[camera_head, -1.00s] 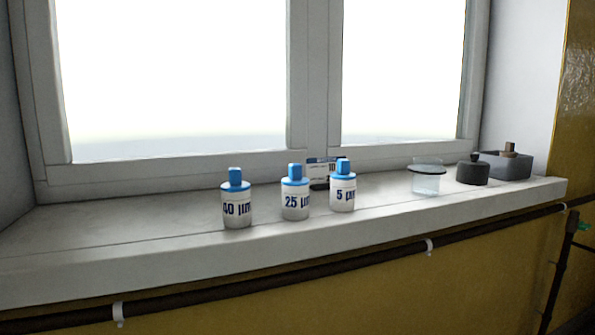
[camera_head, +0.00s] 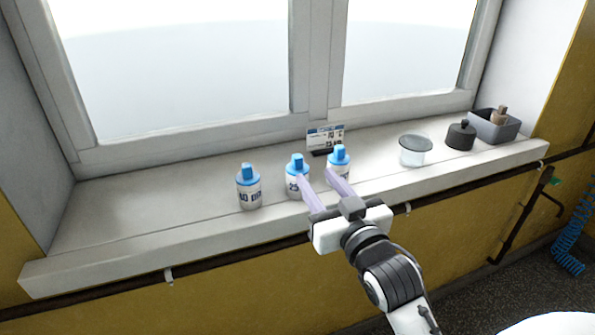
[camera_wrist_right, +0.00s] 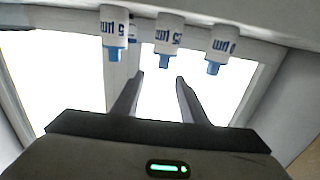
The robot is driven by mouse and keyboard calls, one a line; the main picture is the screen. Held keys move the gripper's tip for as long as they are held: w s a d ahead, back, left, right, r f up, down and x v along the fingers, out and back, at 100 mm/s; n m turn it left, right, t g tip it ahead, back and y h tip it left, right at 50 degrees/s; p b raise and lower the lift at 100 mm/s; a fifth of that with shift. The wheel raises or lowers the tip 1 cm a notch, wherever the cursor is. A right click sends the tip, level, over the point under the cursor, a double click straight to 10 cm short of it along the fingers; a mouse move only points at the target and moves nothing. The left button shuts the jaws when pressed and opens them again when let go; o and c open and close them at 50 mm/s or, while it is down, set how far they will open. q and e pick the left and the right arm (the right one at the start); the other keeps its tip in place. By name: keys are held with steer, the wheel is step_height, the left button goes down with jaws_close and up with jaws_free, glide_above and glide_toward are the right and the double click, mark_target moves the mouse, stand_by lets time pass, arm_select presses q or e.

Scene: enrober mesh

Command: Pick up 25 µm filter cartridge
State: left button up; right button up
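The 25 µm filter cartridge (camera_head: 293,187), white with a blue cap, stands upright on the windowsill between the 40 µm cartridge (camera_head: 249,193) and the 5 µm cartridge (camera_head: 339,163). My right gripper (camera_head: 315,176) is open and empty in front of the sill. In the head view its left finger covers part of the 25 µm cartridge and its right finger covers part of the 5 µm one. In the inverted right wrist view, the 25 µm cartridge (camera_wrist_right: 169,36) appears beyond the gap between the fingertips (camera_wrist_right: 160,76), apart from them. My left gripper is not in view.
A small sign (camera_head: 325,139) stands behind the cartridges by the window. To the right are a glass beaker (camera_head: 415,151), a dark lidded pot (camera_head: 460,136) and a grey box (camera_head: 508,129). A dark pipe (camera_head: 215,262) runs below the sill edge. The sill's left part is clear.

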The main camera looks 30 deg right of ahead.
mark_target(299, 161)
steer(key=x, duration=0.7)
steer(key=shift+w+a+f, duration=0.1)
steer(key=shift+w+a, duration=0.2)
steer(key=shift+w, duration=0.05)
jaws_close()
